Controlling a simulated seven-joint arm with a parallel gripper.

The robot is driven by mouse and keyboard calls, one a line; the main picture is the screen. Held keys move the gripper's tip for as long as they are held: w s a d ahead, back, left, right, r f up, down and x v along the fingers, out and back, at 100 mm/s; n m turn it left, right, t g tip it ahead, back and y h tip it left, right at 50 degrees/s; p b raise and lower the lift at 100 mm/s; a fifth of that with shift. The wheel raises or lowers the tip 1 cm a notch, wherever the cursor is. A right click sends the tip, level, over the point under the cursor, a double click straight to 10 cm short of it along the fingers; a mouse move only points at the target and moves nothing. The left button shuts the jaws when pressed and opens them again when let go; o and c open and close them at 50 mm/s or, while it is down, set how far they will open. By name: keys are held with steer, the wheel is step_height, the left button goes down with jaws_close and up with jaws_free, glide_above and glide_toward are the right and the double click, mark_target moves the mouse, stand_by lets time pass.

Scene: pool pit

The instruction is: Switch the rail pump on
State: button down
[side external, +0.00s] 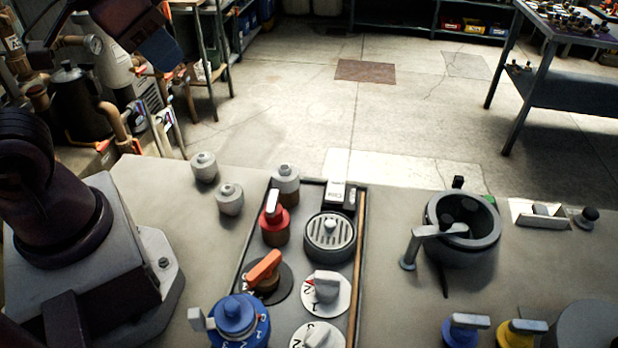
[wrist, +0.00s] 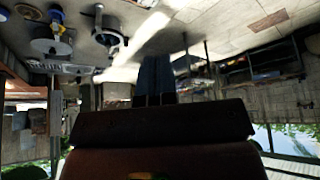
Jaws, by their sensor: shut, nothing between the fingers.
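A shallow dark tray (side external: 358,225) on the grey bench holds several knobs and switches. In it are a red knob with a white lever (side external: 273,226), an orange-handled rotary switch (side external: 265,268), white numbered dials (side external: 326,292) and a round grilled cap (side external: 330,236). No readable label tells which one is the rail pump switch. My gripper (side external: 163,48) is high at the upper left, far from the tray. In the wrist view its dark fingers (wrist: 154,72) are together and empty.
A blue numbered dial (side external: 238,318) stands at the tray's front left. Grey capped knobs (side external: 229,199) stand left of it. A dark round valve with a grey lever (side external: 462,230) and a yellow knob (side external: 521,333) are to the right. Bench surface between tray and valve is clear.

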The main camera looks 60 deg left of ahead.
steer(key=w+d+f+m+g, duration=0.2)
steer(key=w+d+f+m, duration=0.1)
steer(key=w+f, duration=0.5)
steer(key=w+d+f+m+g, duration=0.3)
steer(key=w+f+m, duration=0.3)
steer(key=w, duration=0.9)
step_height(320, 180, down, 3)
steer(key=shift+d+r+g, duration=0.15)
steer(key=shift+d+g, duration=0.15)
steer(key=shift+d, duration=0.05)
